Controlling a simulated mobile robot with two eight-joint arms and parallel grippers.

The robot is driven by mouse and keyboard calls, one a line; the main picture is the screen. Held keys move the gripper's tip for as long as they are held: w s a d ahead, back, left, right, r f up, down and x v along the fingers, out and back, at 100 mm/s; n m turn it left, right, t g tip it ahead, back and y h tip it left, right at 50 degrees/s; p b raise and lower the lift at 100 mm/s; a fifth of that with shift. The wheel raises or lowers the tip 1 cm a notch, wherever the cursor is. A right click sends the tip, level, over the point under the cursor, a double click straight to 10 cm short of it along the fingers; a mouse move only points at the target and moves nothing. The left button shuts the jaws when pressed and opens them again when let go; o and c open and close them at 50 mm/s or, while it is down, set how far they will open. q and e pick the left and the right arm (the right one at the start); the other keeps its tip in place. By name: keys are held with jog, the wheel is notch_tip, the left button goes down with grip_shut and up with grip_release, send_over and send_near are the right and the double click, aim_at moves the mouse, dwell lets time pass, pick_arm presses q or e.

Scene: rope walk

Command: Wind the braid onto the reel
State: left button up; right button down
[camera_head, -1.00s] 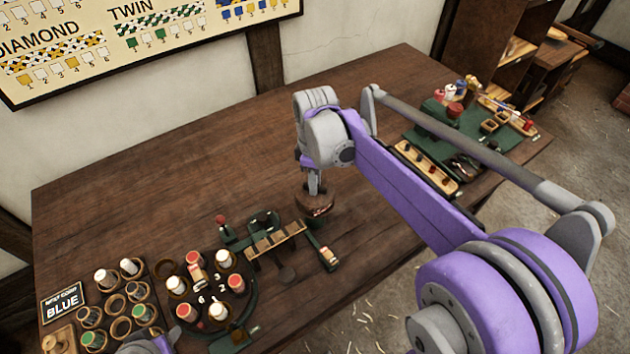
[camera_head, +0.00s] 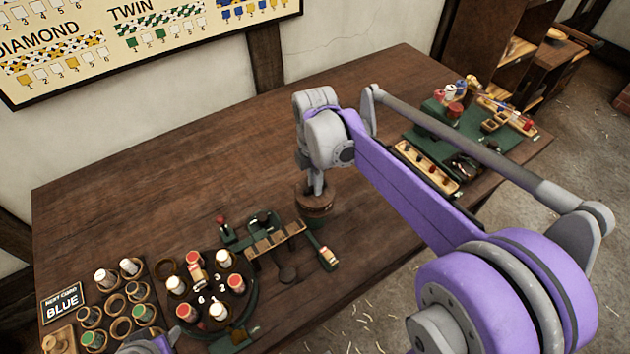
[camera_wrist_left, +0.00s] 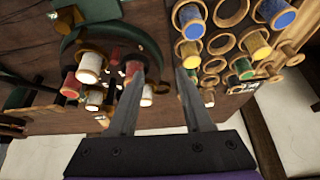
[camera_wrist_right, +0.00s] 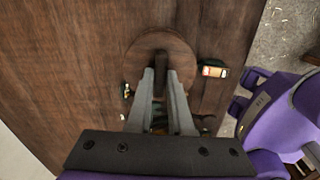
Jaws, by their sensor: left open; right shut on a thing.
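The reel (camera_head: 316,207) is a round brown wooden drum near the table's front, beside the green braiding stand. In the right wrist view its round top (camera_wrist_right: 150,47) lies under my right gripper (camera_wrist_right: 160,80), which is shut on the dark crank knob of the reel. The same gripper (camera_head: 317,187) shows above the reel in the head view. I cannot make out the braid; the gripper and arm hide part of the reel. My left gripper (camera_wrist_left: 158,74) is open and empty, above the round bobbin carousel (camera_head: 250,300) and the bobbin rack.
A bobbin rack (camera_head: 103,318) with a sign reading BLUE (camera_head: 62,305) stands front left. The green stand (camera_head: 232,236) carries a slatted wooden bar (camera_head: 275,240). A green mat (camera_head: 480,130) with small goods lies at the far right. The table's back middle is clear.

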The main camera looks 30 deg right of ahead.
jog(key=shift+n, duration=0.5)
jog(key=c, duration=0.8)
grip_release()
notch_tip(320, 180, up, 11)
jog(key=shift+f+p, duration=0.1)
jog(key=shift+p, duration=0.25)
jog(key=s+a+f+m+t, duration=0.1)
jog(key=s+a+f+m, duration=0.1)
jog(key=s+f+m, duration=0.3)
jog(key=s+a+f+m+t, duration=0.2)
jog(key=s+f+m, duration=0.3)
jog(key=m, duration=0.2)
jog(key=s+a+f+m+t, duration=0.2)
jog(key=s+f+m, duration=0.2)
jog(key=m, duration=0.3)
jog(key=shift+s+a+f, duration=0.4)
jog(key=shift+s, duration=0.2)
